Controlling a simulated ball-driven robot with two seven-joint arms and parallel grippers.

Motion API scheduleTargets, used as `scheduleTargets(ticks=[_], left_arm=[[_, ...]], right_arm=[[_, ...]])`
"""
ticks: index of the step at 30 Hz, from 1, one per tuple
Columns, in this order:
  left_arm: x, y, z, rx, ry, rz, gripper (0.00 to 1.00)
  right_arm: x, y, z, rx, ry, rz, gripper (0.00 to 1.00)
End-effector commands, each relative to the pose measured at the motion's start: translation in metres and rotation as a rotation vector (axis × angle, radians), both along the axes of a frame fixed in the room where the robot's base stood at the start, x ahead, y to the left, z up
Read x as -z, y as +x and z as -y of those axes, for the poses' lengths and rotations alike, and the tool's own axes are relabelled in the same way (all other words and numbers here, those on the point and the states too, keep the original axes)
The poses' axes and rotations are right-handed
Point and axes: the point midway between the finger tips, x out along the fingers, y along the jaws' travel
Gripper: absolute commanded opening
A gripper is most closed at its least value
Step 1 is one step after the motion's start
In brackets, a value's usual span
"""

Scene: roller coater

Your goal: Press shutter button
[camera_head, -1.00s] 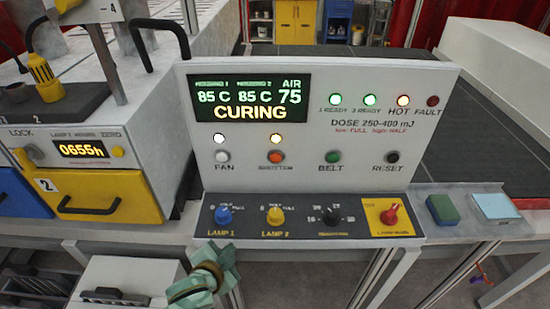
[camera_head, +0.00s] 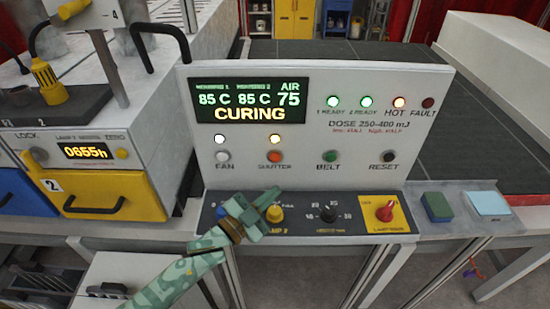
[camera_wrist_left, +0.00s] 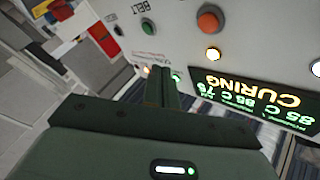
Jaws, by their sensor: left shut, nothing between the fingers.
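The shutter button (camera_head: 274,157) is an orange-red round button on the white control panel, with a lit lamp above it. It also shows in the left wrist view (camera_wrist_left: 210,19) at the top, right of centre. My left gripper (camera_head: 276,201) is shut and empty. In the head view it overlaps the lower knob strip by the lamp 2 knob, below the shutter button; I see a gap in the picture between the two. In the left wrist view its closed fingers (camera_wrist_left: 163,86) point toward the panel, left of and below the button. My right gripper is not in view.
The panel display (camera_head: 235,100) reads CURING. The fan button (camera_head: 222,157), green belt button (camera_head: 329,157) and black reset button (camera_head: 389,157) share the row. Below are knobs, including a red one (camera_head: 385,211). A green block (camera_head: 437,207) lies to the right.

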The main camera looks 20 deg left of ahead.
Motion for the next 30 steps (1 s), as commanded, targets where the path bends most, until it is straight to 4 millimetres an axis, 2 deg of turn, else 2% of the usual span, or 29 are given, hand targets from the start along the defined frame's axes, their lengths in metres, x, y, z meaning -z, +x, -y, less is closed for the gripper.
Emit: scheduleTargets(ticks=[5, 18, 24, 30], left_arm=[[0.002, 0.014, -0.004, 0.0, 0.002, 0.002, 0.0], [0.002, 0.07, -0.02, -0.001, 0.001, 0.0, 0.0], [0.001, 0.081, -0.024, -0.001, 0.001, -0.001, 0.0], [0.0, 0.083, -0.024, -0.001, 0.0, -0.001, 0.0]], right_arm=[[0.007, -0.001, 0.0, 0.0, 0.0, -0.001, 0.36], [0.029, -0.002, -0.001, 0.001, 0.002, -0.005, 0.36], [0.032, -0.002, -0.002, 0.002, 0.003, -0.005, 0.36], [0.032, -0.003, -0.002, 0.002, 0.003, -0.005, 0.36]])
